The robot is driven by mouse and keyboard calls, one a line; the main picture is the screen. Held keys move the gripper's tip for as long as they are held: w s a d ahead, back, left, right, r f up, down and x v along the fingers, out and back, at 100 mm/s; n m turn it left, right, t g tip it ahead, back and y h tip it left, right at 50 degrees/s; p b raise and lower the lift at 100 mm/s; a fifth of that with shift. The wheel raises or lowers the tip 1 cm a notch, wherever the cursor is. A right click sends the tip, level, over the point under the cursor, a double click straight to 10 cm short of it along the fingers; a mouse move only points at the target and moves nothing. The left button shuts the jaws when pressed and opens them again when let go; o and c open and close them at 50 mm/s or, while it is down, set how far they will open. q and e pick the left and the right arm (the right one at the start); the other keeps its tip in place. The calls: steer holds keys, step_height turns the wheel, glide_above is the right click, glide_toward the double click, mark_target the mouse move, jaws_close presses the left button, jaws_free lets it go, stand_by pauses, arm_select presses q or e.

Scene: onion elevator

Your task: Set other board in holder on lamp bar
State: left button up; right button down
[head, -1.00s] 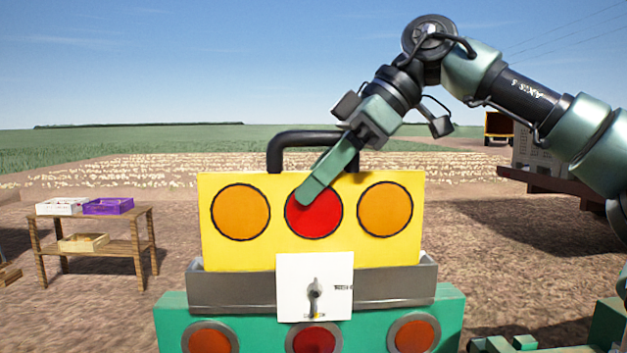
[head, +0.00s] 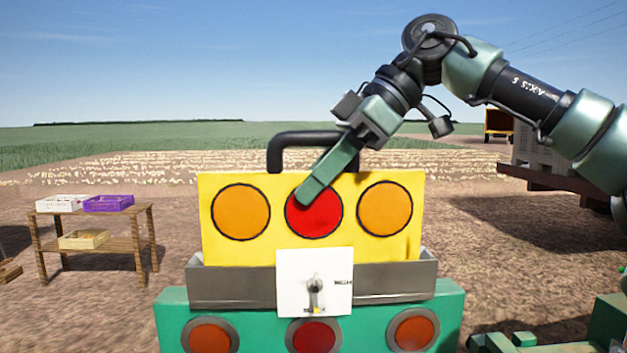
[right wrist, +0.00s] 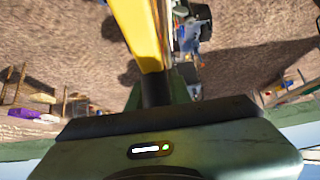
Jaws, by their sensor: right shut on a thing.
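The yellow board (head: 262,180) has two orange lamps and a red one in the middle, with a black handle (head: 300,137) on top. It stands upright at the grey holder (head: 225,290) on the green lamp bar (head: 172,312). Its lower edge looks to be behind the holder's front wall; how deep it sits is hidden. In the right wrist view the yellow board (right wrist: 137,30) shows edge-on beyond my gripper. My left gripper is not in view.
A white plate with a lever (head: 295,270) is on the holder's front. A wooden table (head: 145,225) with several crates stands at left. A trailer (head: 545,178) is at right, partly behind my arm. Bare soil lies between them.

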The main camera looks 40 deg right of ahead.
mark_target(313, 144)
steer(key=shift+f+b, duration=0.8)
steer(key=shift+f, duration=0.2)
stand_by(0.4)
steer(key=c, duration=0.8)
jaws_free()
steer(key=shift+f, duration=0.1)
step_height(313, 144, up, 5)
steer(key=p, duration=0.5)
steer(key=shift+a+r, duration=0.1)
steer(key=shift+r, duration=1)
